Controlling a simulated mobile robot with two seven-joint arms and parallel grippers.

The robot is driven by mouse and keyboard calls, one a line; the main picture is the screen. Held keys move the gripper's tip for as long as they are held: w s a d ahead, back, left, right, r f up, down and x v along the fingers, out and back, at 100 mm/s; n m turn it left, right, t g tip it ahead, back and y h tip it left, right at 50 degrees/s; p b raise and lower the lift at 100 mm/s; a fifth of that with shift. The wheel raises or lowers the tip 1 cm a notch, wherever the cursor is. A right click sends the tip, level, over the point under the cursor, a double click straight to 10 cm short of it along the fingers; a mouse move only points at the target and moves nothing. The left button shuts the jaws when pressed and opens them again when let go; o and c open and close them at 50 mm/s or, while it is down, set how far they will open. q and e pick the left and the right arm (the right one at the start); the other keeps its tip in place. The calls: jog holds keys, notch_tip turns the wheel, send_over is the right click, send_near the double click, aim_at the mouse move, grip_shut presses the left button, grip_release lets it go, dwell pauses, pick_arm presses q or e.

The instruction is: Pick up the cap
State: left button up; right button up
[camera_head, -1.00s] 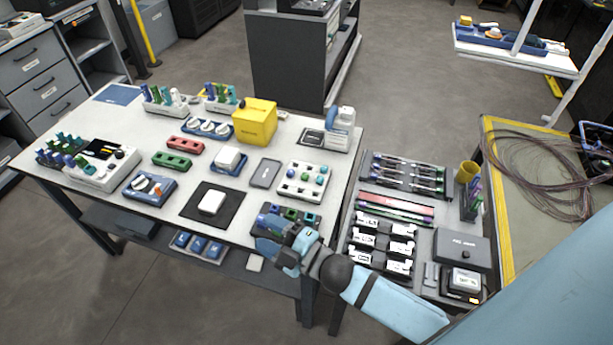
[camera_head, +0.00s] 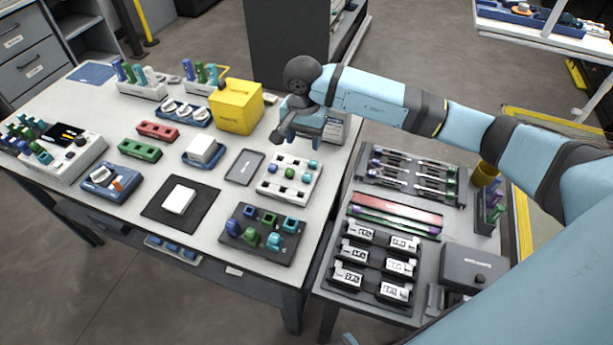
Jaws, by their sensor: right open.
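Which piece is the cap is not plain from the view. My right gripper (camera_head: 284,138) hangs just behind the tray's far edge, open and apart from the caps. Its fingertips are small and partly hidden by its own body. My left gripper is not in view.
A dark tray (camera_head: 238,241) of coloured square pieces lies in front of the white tray. A yellow box (camera_head: 236,106) stands left of my right gripper. A grey tool table (camera_head: 325,268) adjoins on the right.

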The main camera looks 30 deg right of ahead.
send_over(306, 177)
jog(key=f, duration=0.8)
jog(key=shift+w, duration=0.35)
jog(key=f, duration=0.2)
jog(key=f+p, duration=0.1)
jog(key=f, duration=0.1)
jog(key=shift+s, duration=0.4)
jog(key=shift+d+f, duration=0.1)
jog(key=shift+f, duration=0.5)
jog(key=c, duration=0.9)
